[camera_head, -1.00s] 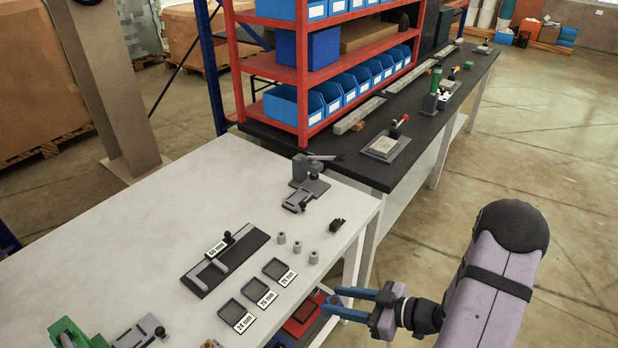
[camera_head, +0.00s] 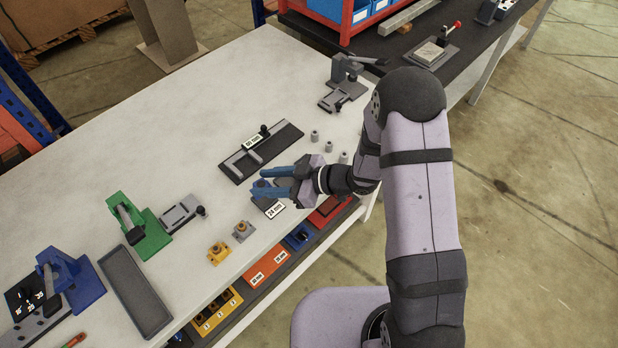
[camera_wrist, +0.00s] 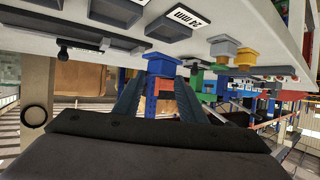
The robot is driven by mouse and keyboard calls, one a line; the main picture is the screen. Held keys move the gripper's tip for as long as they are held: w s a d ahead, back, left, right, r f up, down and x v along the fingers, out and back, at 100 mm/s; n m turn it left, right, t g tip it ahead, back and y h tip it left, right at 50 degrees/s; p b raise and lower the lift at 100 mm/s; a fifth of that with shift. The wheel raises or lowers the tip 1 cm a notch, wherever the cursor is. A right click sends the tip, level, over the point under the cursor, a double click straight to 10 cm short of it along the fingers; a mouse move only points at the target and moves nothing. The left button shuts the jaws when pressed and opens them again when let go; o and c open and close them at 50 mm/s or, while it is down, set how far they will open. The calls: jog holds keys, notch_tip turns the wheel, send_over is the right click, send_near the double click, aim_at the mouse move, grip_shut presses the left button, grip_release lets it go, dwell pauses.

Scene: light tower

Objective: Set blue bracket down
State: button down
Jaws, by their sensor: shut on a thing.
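My gripper (camera_head: 263,181) is over the front part of the white table, with its blue fingers pointing left. It is shut on the blue bracket (camera_head: 261,184), which shows mostly hidden between the fingertips. In the wrist view the bracket (camera_wrist: 161,65) sits between the fingertips (camera_wrist: 160,82), just off the table surface or touching it; I cannot tell which. The 24 mm label (camera_head: 275,209) is just below the fingers, and its dark tray shows beside the bracket in the wrist view (camera_wrist: 168,29). The fingers and wrist hide the other trays in the head view.
A dark fixture plate (camera_head: 262,152) with the 60 mm label lies behind the gripper. Small grey cylinders (camera_head: 329,145) stand to its right. Yellow (camera_head: 218,253) and grey (camera_head: 243,230) pieces, a green clamp (camera_head: 146,232) and a long grey tray (camera_head: 135,290) are to the left.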

jog(key=s+a+r+n+g, duration=0.1)
jog(key=s+a, duration=0.3)
jog(key=a, duration=0.5)
jog(key=s+a+r+n+g, duration=0.1)
jog(key=s+a, duration=0.4)
jog(key=a, duration=0.4)
jog(key=s+a+r, duration=0.1)
jog(key=s+a, duration=1.1)
jog(key=s, duration=0.4)
jog(key=shift+s+a+r, duration=0.2)
jog(key=shift+s+r, duration=0.15)
jog(key=shift+r, duration=0.05)
jog(key=shift+f+b, duration=0.2)
jog(key=shift+b, duration=0.15)
jog(key=shift+f+b, duration=2.2)
jog(key=shift+f, duration=1)
jog(key=shift+f+b, duration=0.55)
jog(key=shift+f, duration=0.05)
